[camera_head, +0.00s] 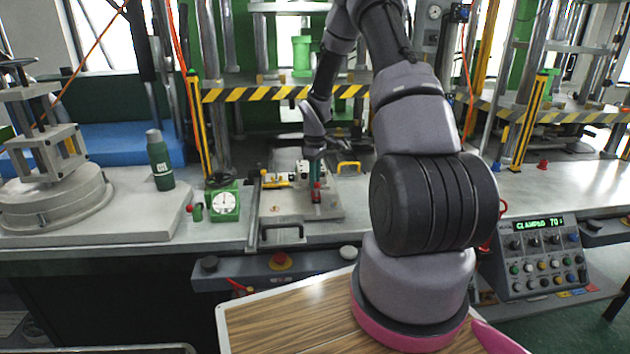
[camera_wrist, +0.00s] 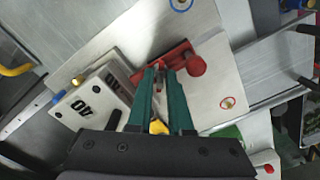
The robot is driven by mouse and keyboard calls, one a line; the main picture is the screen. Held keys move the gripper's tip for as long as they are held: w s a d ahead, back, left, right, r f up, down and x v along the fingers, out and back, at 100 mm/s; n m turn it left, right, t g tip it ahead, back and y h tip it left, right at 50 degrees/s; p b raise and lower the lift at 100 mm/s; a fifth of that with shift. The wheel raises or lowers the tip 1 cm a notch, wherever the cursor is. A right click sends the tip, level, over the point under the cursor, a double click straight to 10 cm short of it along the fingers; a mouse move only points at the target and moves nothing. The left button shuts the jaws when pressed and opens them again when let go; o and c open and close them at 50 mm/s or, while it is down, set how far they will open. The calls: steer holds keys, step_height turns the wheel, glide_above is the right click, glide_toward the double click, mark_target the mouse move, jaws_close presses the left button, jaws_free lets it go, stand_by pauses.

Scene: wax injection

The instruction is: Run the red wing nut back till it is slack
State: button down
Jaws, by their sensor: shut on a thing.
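The red wing nut (camera_wrist: 178,54) shows in the wrist view at the ends of my gripper's two green fingers (camera_wrist: 161,72). The fingers are closed on it, and parts of its red wings show beyond and beside them. A rounded red knob end (camera_wrist: 195,66) sits just right of the fingertips. In the head view my gripper (camera_head: 316,186) points down at the fixture on the bench, and a small patch of red shows at its fingers. The nut's thread is hidden. A white block marked 40 (camera_wrist: 88,104) sits left of the fingers.
The metal fixture plate (camera_head: 275,207) has a black front handle (camera_head: 281,234). A yellow handle (camera_head: 348,167) stands right of my gripper. A green dial gauge (camera_head: 225,203) and green bottle (camera_head: 160,160) stand left. The control panel (camera_head: 541,258) display seems to read "CLAMPED 70".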

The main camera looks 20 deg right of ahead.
steer(key=shift+s+f, duration=0.1)
steer(key=c, duration=0.8)
jaws_free()
step_height(320, 180, up, 11)
steer(key=shift+f, duration=0.1)
